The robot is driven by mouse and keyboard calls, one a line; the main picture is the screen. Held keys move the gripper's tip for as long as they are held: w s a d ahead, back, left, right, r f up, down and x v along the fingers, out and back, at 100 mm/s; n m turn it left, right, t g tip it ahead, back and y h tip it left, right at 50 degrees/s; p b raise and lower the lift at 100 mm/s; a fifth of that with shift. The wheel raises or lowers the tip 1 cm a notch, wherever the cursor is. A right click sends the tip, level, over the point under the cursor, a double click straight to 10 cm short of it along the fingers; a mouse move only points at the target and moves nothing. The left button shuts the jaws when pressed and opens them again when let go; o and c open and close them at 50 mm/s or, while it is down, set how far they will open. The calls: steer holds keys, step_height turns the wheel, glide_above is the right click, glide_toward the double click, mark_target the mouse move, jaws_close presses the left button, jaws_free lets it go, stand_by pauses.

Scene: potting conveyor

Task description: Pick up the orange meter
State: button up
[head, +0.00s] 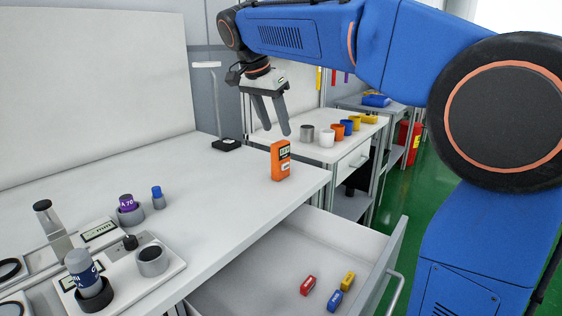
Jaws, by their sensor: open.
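The orange meter (281,162) stands upright on the white table near its right edge, with a dark display at the top of its face. My gripper (276,132) hangs from the arm above and behind the meter in the head view, fingers pointing down and spread apart. It is open and holds nothing. The fingertips look a little higher than the meter's top; the exact gap in depth cannot be told.
A black box (227,145) lies left of the gripper. An open drawer (270,275) below the table holds small red, blue and yellow items. Instruments and bottles (84,272) crowd the front left. Cups (327,138) stand on a bench behind. The middle table is clear.

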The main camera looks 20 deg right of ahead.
mark_target(280, 143)
steer(key=shift+x, duration=3.75)
steer(key=shift+a, duration=0.1)
jaws_close()
